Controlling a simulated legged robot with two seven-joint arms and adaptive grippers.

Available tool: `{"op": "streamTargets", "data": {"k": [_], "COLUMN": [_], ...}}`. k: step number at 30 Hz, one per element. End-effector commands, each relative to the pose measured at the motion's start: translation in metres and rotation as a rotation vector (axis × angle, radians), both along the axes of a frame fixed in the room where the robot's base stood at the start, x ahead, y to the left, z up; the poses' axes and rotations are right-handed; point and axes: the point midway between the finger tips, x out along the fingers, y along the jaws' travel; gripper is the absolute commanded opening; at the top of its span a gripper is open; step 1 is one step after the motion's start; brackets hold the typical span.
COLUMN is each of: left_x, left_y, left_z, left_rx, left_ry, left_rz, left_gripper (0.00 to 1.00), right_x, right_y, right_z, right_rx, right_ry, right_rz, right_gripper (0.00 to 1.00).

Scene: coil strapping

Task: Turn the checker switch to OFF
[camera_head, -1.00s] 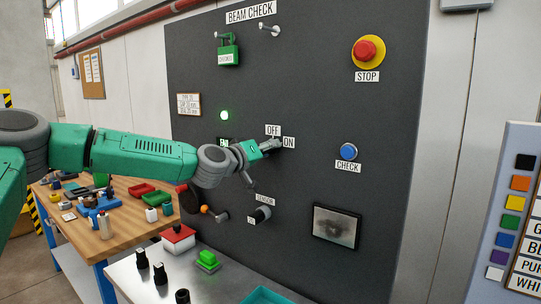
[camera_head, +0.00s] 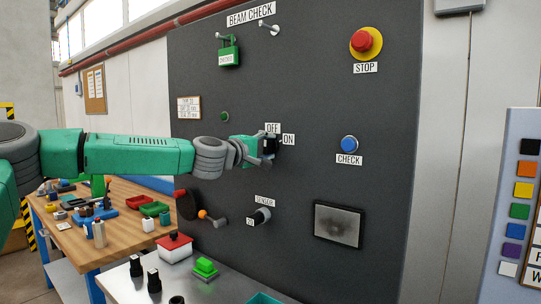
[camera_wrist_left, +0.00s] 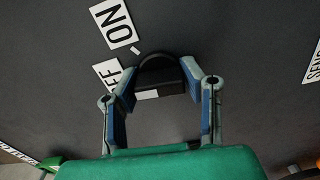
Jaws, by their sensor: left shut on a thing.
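The checker switch is a black knob (camera_head: 271,143) on the dark panel, with an OFF label (camera_head: 272,127) above it and an ON label (camera_head: 289,139) to its right. My left gripper (camera_head: 268,150) is at the switch and partly covers it in the head view. In the left wrist view the knob (camera_wrist_left: 160,72) sits between the blue fingertip pads, and my left gripper (camera_wrist_left: 162,82) is shut on it. The OFF label is partly hidden there by a finger. I cannot tell exactly which way the knob points. My right gripper is not in view.
A metal bench (camera_head: 205,289) with several small parts stands below.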

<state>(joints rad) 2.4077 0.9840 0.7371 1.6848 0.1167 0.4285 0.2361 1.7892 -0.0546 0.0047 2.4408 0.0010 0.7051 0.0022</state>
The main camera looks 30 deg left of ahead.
Motion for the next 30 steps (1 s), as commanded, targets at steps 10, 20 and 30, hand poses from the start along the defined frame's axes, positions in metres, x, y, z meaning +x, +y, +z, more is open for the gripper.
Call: {"op": "streamTargets", "data": {"k": [10, 20, 30], "left_x": [0.0005, 0.0006, 0.0012], "left_y": [0.0056, 0.0056, 0.0028], "left_z": [-0.0002, -0.0012, -0.0023], "left_rx": [-0.098, -0.106, -0.104], "left_ry": [0.005, 0.007, 0.010], "left_rz": [0.012, 0.011, 0.006], "left_gripper": [0.07, 0.07, 0.57], "right_x": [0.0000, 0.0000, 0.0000], "right_y": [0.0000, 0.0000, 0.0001], "right_z": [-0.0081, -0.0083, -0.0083], "right_rx": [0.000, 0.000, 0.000], "right_ry": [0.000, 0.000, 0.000], "right_rz": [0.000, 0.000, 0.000], "right_gripper": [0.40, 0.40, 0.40]}}
